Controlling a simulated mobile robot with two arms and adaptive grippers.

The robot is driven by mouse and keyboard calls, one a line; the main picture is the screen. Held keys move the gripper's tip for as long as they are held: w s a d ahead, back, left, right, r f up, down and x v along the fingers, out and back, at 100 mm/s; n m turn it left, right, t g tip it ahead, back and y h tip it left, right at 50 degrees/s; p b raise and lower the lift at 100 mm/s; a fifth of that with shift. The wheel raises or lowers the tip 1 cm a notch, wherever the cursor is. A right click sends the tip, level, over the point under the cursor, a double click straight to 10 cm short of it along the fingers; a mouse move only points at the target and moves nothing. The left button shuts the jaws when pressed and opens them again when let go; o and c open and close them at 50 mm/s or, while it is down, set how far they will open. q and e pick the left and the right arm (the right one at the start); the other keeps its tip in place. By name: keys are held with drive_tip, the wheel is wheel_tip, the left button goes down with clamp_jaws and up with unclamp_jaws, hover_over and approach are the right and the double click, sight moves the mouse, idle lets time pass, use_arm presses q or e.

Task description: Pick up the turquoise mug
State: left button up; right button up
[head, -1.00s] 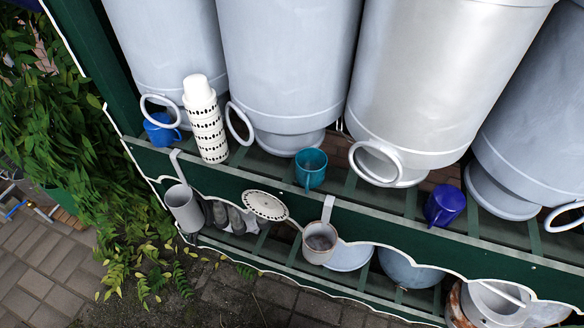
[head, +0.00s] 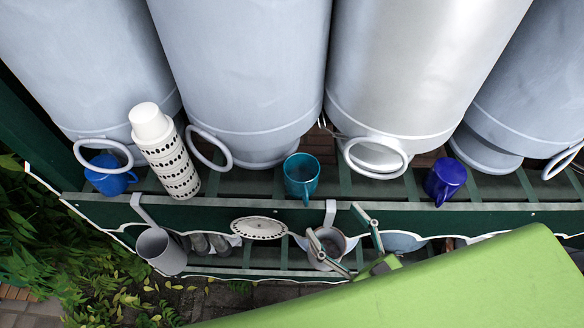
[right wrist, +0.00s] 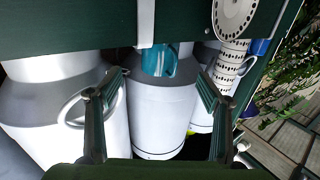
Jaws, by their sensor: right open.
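The turquoise mug (head: 301,176) stands upright on the upper slatted shelf in the head view, in front of the large metal churns. Its handle points toward the front rail. In the right wrist view the mug (right wrist: 158,62) shows between my fingers but beyond them, partly covered by a pale strip. My right gripper (head: 334,218) is open and empty, apart from the mug, in front of it and slightly right. Its fingers also show in the right wrist view (right wrist: 160,78). My left gripper is not in view.
A green front rail (head: 230,212) runs before the mug. A grey dipper (head: 333,240) hangs behind my right fingers. Churns (head: 250,80) stand close behind.

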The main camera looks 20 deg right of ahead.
sight(310, 187)
drive_tip(key=x, duration=0.5)
drive_tip(key=r+x, duration=0.1)
drive_tip(key=x, duration=0.1)
drive_tip(key=shift+w+a, duration=0.1)
drive_tip(key=shift+w, duration=0.25)
drive_tip(key=shift+w+a, duration=0.1)
drive_tip(key=shift+w, duration=0.35)
drive_tip(key=x, duration=0.5)
drive_tip(key=shift+b, duration=0.4)
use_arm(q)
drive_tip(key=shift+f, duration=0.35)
use_arm(e)
drive_tip(key=c, duration=1.3)
